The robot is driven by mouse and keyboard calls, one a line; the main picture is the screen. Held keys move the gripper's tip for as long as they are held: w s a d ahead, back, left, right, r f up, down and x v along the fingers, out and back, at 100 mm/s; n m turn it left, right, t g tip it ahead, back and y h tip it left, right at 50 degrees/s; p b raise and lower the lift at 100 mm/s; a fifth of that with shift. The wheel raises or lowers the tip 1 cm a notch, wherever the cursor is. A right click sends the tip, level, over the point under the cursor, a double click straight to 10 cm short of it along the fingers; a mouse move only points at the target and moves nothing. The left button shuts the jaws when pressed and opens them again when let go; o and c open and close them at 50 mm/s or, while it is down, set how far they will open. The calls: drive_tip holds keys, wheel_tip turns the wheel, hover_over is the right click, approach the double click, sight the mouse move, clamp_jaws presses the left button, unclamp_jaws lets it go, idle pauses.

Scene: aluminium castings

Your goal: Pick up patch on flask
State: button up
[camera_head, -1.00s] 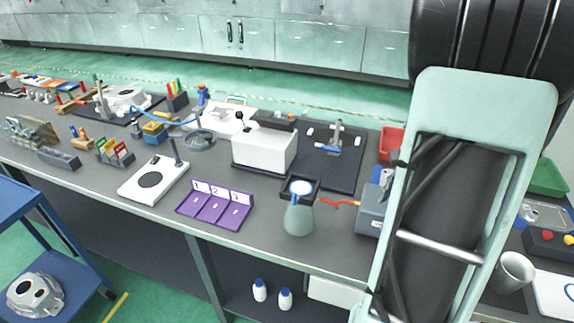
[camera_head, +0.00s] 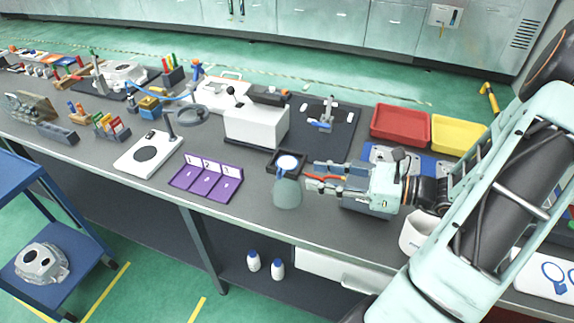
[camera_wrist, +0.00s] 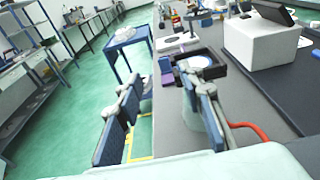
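A grey-green conical flask (camera_head: 287,194) stands upright near the table's front edge in the head view. A round white patch with a blue rim (camera_head: 288,162) shows at its top, by a black square frame (camera_head: 273,168). The patch also shows in the wrist view (camera_wrist: 196,61), within the black frame, partly hidden by a finger. My gripper (camera_head: 308,176) is open, just right of the flask, with its fingers pointing left towards it. In the wrist view its fingers (camera_wrist: 168,96) are wide apart with nothing held; the right finger covers most of the flask area.
A purple numbered tray (camera_head: 207,185) lies left of the flask. A white box (camera_head: 255,126) stands behind it. A red-orange cable (camera_wrist: 252,128) lies close to my gripper. Red (camera_head: 400,123) and yellow (camera_head: 458,134) bins stand at the back right. The front edge is close.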

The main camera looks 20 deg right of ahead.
sight(281, 170)
drive_tip(key=p+x, duration=0.1)
drive_tip(key=x, duration=0.7)
drive_tip(key=shift+w+a+f, duration=0.1)
drive_tip(key=shift+w+f, duration=0.1)
drive_tip(key=shift+w, duration=0.15)
clamp_jaws()
